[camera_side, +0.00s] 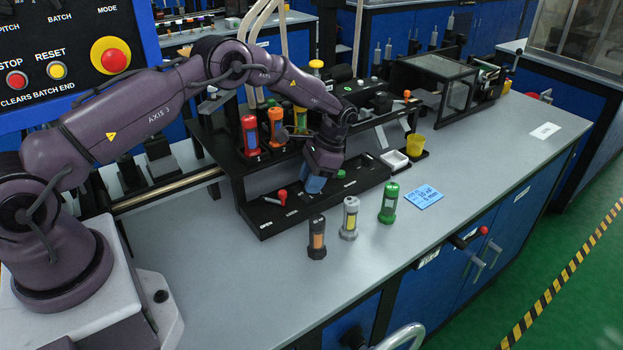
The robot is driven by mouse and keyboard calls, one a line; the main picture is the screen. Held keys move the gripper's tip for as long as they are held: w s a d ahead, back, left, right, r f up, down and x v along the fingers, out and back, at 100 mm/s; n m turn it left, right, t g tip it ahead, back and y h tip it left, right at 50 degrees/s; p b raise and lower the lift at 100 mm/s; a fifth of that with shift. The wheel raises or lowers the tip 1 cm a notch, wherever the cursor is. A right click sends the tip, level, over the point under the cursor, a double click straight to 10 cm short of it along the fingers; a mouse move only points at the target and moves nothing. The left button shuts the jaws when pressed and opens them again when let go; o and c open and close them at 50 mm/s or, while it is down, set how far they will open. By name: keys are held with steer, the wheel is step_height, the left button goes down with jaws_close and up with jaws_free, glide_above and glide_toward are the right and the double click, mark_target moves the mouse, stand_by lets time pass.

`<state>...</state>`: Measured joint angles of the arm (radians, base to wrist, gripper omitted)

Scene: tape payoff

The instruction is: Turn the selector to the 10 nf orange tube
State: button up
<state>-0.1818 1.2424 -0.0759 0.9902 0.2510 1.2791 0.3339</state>
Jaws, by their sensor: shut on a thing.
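The orange tube (276,127) stands in the black rack, between a red tube (250,135) and a yellow-green tube (300,120). My gripper (314,185) points down at the black tray in front of the rack, with blue at its fingertips. It is between a small red-handled knob (282,196) and a small green knob (340,174). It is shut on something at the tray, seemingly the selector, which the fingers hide. I cannot tell which way the selector points.
Dark, white and green capped tubes (317,238) (350,218) (388,203) stand on the grey bench in front of the tray. A blue label card (424,197) lies to their right. A white dish (394,159) and yellow cup (416,146) stand beyond. The bench's right side is mostly clear.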

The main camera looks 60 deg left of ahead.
steer(key=shift+n, duration=0.3)
steer(key=o, duration=0.9)
steer(key=v, duration=1.3)
steer(key=shift+a, duration=0.1)
